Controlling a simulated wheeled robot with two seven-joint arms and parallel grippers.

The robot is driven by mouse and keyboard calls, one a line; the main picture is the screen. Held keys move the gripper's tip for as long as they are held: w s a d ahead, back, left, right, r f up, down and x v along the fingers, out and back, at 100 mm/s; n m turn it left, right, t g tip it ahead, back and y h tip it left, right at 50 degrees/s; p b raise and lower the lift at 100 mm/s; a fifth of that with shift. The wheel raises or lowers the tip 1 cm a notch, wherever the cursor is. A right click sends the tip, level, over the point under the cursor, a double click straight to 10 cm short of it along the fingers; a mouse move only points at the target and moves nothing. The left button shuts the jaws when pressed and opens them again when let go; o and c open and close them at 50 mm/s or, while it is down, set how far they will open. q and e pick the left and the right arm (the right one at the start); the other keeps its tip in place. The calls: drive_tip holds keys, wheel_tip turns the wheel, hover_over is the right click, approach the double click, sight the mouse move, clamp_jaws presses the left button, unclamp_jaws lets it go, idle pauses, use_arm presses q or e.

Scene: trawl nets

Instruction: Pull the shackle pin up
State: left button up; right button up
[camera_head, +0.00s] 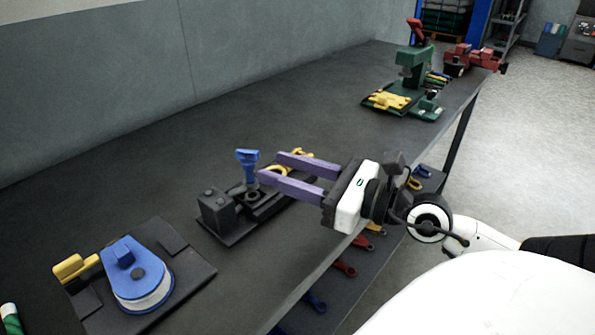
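The blue shackle pin (247,163) stands upright, broad head up, at the dark fixture (218,216) near the middle of the bench. Its lower end meets the fixture beside a dark round opening; how deep it sits I cannot tell. A yellow piece, perhaps the shackle (294,159), is partly hidden behind my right gripper's fingers. My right gripper (271,167) has two purple fingers spread apart and pointing left at the pin. My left gripper is out of view.
A blue reel-like device (133,267) on a dark plate stands at the front left. A green press-like tool (414,67) and a red vise (470,58) stand at the far end. Tools lie on a shelf below the bench edge. The bench behind the fixture is clear.

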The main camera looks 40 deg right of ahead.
drive_tip(key=b+v, duration=0.2)
drive_tip(key=shift+s+d, duration=0.1)
drive_tip(key=shift+s, duration=0.25)
idle(0.5)
